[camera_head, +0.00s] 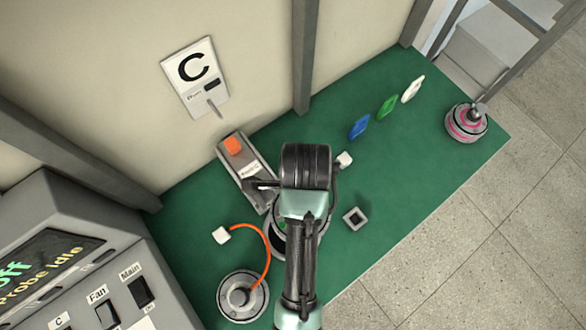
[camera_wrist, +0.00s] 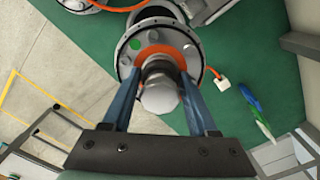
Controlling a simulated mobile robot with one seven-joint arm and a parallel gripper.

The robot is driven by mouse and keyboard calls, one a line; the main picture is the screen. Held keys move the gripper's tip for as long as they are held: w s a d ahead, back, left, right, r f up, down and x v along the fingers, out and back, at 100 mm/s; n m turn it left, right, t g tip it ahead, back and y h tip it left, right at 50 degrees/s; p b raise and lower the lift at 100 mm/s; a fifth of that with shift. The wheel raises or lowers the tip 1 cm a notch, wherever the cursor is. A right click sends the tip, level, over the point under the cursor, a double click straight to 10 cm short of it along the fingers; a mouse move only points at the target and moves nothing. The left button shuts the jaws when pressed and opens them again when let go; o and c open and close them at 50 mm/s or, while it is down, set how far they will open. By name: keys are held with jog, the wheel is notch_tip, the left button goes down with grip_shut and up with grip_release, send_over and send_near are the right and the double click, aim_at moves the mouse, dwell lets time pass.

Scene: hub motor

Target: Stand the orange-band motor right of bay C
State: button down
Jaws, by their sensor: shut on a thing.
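The orange-band motor (camera_wrist: 130,50) is a grey flanged disc with an orange ring around its shaft. In the wrist view my gripper (camera_wrist: 160,78) has its two blue fingers closed on either side of the shaft. In the head view the motor (camera_head: 281,243) is mostly hidden under my arm, and the fingertips are hidden too. I cannot tell whether the motor touches the mat. The bay C sign (camera_head: 195,78) is on the wall at upper left. Below it a grey fixture (camera_head: 246,172) with an orange block stands left of my gripper.
Another grey motor (camera_head: 243,297) with an orange cable lies at the front. A pink-band motor (camera_head: 466,122) stands far right. Blue (camera_head: 359,126), green (camera_head: 388,106) and white (camera_head: 413,89) pieces and a square socket (camera_head: 355,218) are on the green mat (camera_head: 410,165). A control panel (camera_head: 75,265) is at left.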

jog(key=w+d+b, duration=0.4)
jog(key=w+d, duration=0.1)
jog(key=d, duration=0.5)
jog(key=w+d+b, duration=0.4)
jog(key=w+d, duration=0.1)
jog(key=d, duration=0.6)
jog(key=w+d+b, duration=0.3)
jog(key=w+d, duration=0.2)
jog(key=d, duration=0.6)
jog(key=shift+w+d+r+b, duration=0.15)
jog(key=shift+w+d+b, duration=0.05)
jog(key=shift+b, duration=0.2)
notch_tip(320, 180, down, 13)
jog(key=b, duration=0.8)
jog(key=shift+f, duration=0.25)
dwell(0.4)
jog(key=shift+f+b, duration=0.6)
